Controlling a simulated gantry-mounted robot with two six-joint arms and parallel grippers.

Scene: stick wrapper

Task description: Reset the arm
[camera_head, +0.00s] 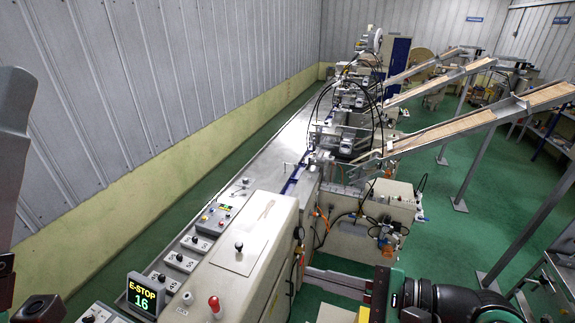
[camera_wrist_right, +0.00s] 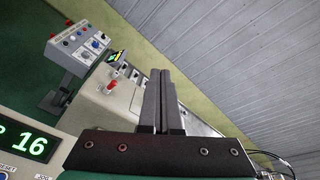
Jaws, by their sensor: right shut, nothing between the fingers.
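My right gripper (camera_head: 318,273) comes in from the lower right in the head view, its grey fingers pointing left beside the cream machine housing (camera_head: 240,240). In the right wrist view its two dark fingers (camera_wrist_right: 160,73) lie together, shut with nothing between them. The machine's display (camera_head: 142,296) reads "E-STOP 16" in the head view. A large display (camera_wrist_right: 25,140) at the left of the wrist view ends in "16". My left gripper cannot be made out; only cut-off grey and dark parts show at the left edge of the head view.
Control panels with buttons and a red knob (camera_head: 214,304) line the machine's near side. Inclined feed chutes (camera_head: 470,121) on metal legs rise to the right. A grey control box (camera_wrist_right: 82,45) shows in the wrist view. Green floor (camera_head: 440,215) lies open between the machine and the chute legs.

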